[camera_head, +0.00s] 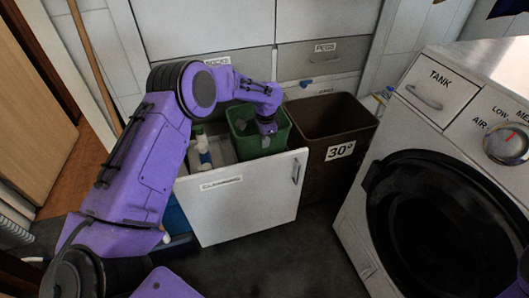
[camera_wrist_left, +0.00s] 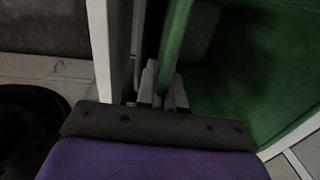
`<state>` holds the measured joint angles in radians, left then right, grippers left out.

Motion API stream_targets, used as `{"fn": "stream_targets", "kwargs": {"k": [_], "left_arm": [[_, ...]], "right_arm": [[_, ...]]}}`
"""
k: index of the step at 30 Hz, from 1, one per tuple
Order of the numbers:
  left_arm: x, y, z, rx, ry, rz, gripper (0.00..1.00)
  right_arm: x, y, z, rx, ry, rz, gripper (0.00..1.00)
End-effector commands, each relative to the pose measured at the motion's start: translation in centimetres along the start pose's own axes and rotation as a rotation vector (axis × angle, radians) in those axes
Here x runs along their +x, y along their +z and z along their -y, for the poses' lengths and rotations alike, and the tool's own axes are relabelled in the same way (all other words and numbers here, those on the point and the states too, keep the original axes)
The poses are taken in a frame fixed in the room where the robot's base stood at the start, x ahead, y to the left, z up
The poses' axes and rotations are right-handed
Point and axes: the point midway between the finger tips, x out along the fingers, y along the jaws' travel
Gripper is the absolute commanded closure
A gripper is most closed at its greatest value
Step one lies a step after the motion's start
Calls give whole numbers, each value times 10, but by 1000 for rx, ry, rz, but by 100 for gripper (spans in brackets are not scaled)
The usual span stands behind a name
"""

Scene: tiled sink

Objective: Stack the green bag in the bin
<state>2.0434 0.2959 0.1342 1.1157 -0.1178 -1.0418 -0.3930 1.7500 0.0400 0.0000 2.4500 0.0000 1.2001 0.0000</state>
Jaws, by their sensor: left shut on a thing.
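The green bag (camera_head: 244,146) is box-shaped and open-topped, and sits upright in the pulled-out white drawer (camera_head: 240,205) labelled for cleaning. My left gripper (camera_head: 268,130) reaches down at the bag's near right side and is shut on its wall. In the left wrist view the fingers (camera_wrist_left: 160,88) lie on either side of the green wall (camera_wrist_left: 176,40), close beside the white drawer front. The brown bin (camera_head: 322,178), marked 30°, stands just right of the drawer, open at the top; its floor is dark. My right gripper is out of view.
White bottles (camera_head: 203,150) stand in the drawer left of the bag. A white washing machine (camera_head: 355,225) with a black round door is at the right. Closed grey drawers (camera_head: 322,58) are behind. Dark floor (camera_head: 290,260) lies clear in front.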

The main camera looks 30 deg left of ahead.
Motion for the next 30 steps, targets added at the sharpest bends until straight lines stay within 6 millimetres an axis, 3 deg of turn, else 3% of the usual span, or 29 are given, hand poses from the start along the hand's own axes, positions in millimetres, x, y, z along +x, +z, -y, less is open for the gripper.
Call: {"fn": "stream_targets", "kwargs": {"k": [7, 12, 18, 21, 30], "left_arm": [[23, 0, -2, 0, 1, 0, 100], [53, 0, -5, 1, 1, 1, 100], [55, -1, -5, 1, -1, -2, 100], [55, -1, -5, 1, -1, -2, 68], [53, -1, -5, 0, -1, -2, 68]], "right_arm": [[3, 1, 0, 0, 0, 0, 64], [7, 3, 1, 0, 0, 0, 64], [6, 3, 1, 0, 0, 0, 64], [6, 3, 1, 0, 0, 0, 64], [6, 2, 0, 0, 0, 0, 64]]}}
